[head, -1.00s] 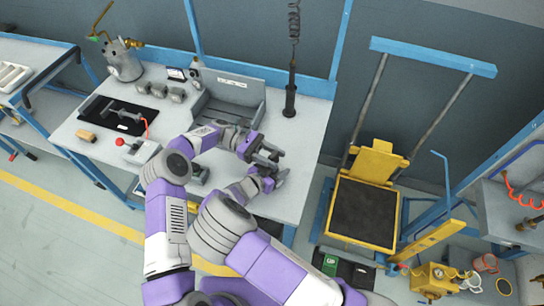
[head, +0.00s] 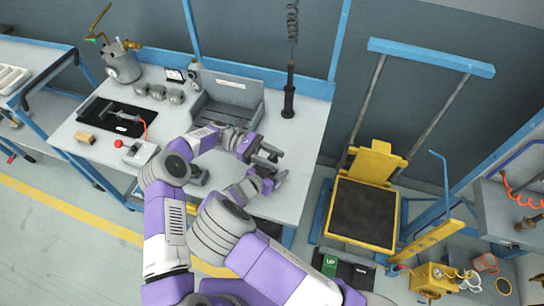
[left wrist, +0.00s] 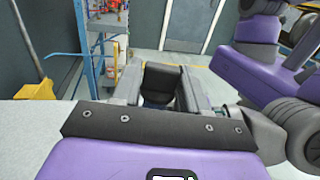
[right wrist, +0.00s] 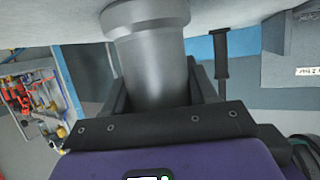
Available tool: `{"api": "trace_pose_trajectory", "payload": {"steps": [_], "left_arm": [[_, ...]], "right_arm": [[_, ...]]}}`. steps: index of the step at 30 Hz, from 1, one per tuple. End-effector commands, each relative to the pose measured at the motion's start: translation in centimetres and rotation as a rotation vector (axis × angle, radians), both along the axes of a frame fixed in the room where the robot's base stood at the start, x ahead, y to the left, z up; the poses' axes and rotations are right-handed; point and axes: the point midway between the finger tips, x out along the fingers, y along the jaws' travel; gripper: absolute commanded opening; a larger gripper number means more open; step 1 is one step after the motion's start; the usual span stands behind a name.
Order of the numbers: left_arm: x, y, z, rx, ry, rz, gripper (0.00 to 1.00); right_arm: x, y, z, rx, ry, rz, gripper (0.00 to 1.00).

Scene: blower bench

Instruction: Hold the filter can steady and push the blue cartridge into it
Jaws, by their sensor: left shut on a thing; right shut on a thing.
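The filter can is a grey metal cylinder with a wider collar (right wrist: 152,68) in the right wrist view, where the bench surface shows at the top. My right gripper (right wrist: 155,92) is shut around it, close to the bench. My left gripper (left wrist: 160,88) is shut on a dark block-like piece (left wrist: 162,80) with a little dark blue below it, which seems to be the blue cartridge. In the head view my left gripper (head: 268,153) and right gripper (head: 268,181) are close together over the bench's right part. The can and cartridge are mostly hidden there, so I cannot tell how deep the cartridge sits.
A grey open bin (head: 222,108) stands at the bench's back. A black mat (head: 100,113) with a tool, a box with a red knob (head: 138,152) and a metal canister (head: 122,65) are at left. A yellow lift platform (head: 362,215) stands right of the bench.

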Motion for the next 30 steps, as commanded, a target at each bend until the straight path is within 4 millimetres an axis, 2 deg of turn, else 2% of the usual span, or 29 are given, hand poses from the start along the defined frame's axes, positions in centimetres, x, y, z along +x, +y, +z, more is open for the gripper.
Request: {"api": "trace_pose_trajectory", "payload": {"steps": [16, 30], "left_arm": [[0.04, 0.01, -0.03, 0.0, -0.001, 0.0, 0.13], [0.06, 0.05, -0.96, 0.002, -0.001, 0.001, 0.13]], "right_arm": [[0.02, -0.01, 0.06, 0.0, -0.001, 0.0, 0.19], [0.02, 0.0, 0.07, 0.0, -0.001, 0.0, 0.19]]}}
